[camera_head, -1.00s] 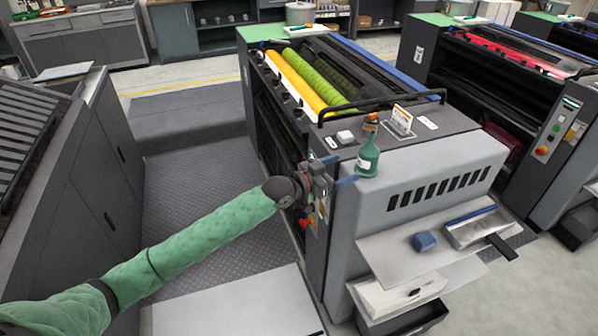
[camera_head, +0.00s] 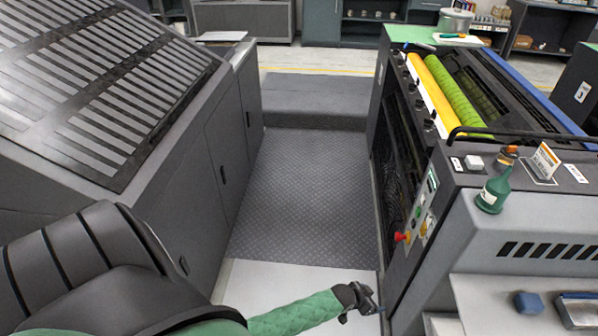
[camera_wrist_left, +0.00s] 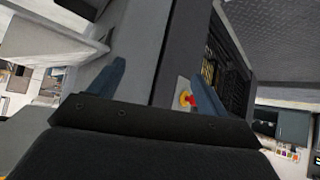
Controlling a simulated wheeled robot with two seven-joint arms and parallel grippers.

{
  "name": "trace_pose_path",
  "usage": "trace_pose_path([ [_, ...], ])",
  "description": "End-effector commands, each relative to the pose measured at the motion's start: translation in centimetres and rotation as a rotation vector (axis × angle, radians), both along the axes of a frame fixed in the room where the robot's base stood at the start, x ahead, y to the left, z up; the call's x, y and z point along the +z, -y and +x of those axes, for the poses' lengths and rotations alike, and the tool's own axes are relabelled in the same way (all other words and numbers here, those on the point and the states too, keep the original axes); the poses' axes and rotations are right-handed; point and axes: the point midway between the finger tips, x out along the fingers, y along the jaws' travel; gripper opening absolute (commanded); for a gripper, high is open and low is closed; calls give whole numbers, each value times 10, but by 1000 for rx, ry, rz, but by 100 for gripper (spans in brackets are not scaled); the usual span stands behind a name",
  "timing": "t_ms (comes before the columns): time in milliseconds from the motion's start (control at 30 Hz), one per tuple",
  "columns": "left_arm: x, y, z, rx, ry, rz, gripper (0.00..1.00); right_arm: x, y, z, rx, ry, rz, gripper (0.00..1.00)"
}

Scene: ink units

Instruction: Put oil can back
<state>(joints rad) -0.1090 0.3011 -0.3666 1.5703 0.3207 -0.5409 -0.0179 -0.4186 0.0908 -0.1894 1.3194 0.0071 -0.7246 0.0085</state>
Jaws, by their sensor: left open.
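The oil can (camera_head: 492,193) is a green bottle with a narrow neck and a pale label. It stands upright on the near corner of the ink unit's top in the head view. My left gripper (camera_head: 371,300) is low in front of the unit's side, below and left of the oil can and well apart from it. In the left wrist view its two blue fingers (camera_wrist_left: 143,64) are spread with nothing held between them. The oil can cannot be made out in the wrist view. My right gripper is not in view.
Red and yellow buttons (camera_head: 402,237) are on the unit's side. A blue block (camera_head: 528,302) lies on the lower shelf. The floor aisle (camera_head: 300,180) is clear.

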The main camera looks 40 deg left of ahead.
Motion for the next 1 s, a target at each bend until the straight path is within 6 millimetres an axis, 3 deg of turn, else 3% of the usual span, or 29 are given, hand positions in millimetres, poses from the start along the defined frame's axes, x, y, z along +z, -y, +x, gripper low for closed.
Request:
trace_pose_path([
  [33,-34,-3,-30,20,-62,19,77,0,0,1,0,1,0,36],
  [200,-128,-16,-134,72,-257,98,77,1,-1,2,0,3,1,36],
  [300,-173,-21,-200,95,-370,140,77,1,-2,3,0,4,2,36],
  [400,-207,-24,-260,112,-467,176,77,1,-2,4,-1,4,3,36],
  [500,-229,-26,-309,124,-542,204,77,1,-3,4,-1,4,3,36],
  [600,-241,-27,-339,128,-588,221,77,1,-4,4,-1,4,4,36],
  [700,-247,-27,-354,131,-610,231,77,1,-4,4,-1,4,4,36],
  [1000,-248,-27,-356,130,-614,233,77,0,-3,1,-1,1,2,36],
])
